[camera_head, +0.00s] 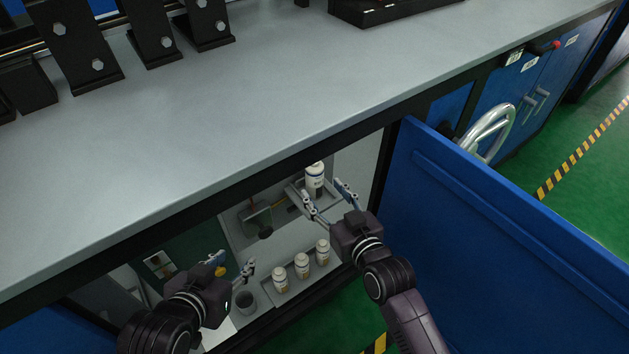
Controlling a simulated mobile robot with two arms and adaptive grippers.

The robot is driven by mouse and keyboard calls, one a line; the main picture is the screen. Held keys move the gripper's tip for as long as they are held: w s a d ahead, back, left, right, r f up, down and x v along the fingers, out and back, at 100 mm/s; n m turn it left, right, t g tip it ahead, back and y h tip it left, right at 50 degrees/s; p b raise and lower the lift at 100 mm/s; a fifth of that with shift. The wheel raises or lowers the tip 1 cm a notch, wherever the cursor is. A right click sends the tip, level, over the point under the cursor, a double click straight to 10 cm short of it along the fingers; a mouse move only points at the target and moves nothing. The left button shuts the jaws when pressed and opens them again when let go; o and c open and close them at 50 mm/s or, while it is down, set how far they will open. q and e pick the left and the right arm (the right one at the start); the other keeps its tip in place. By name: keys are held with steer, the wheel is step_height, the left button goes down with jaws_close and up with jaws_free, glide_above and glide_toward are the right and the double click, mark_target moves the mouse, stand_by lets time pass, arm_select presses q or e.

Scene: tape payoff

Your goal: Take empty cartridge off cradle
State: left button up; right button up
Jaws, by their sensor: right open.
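A white cartridge (315,179) with a dark band stands upright inside the open cabinet. It appears to stand on a light grey cradle (291,188), which is mostly hidden by my gripper. My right gripper (327,194) is open, with its fingers spread just in front of the cartridge on the near side. I cannot tell whether they touch it. My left gripper (233,266) is open and empty, lower and to the left, near the cabinet's front.
Several white bottles (302,266) stand in a row on a tray near the cabinet's front edge. A dark bracket (257,219) is left of the cartridge. The worktop (200,130) overhangs the cabinet, and a blue door (480,230) stands open at right.

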mark_target(318, 186)
steer(key=shift+w+a+f, duration=0.1)
steer(key=shift+w+a, duration=0.05)
steer(key=shift+w, duration=0.15)
steer(key=b+x, duration=0.2)
steer(key=x, duration=0.2)
steer(key=shift+w+a+f, duration=0.1)
steer(key=shift+w+a, duration=0.1)
steer(key=shift+w, duration=0.1)
arm_select(q)
steer(key=w+d+r+t+h, duration=0.1)
steer(key=w+d+r+t, duration=0.2)
steer(key=w+r+t, duration=0.3)
step_height(318, 186, up, 4)
steer(key=shift+w+r+h, duration=0.15)
steer(key=shift+w+h, duration=0.05)
steer(key=shift+h, duration=0.2)
arm_select(e)
steer(key=shift+c, duration=0.3)
jaws_close()
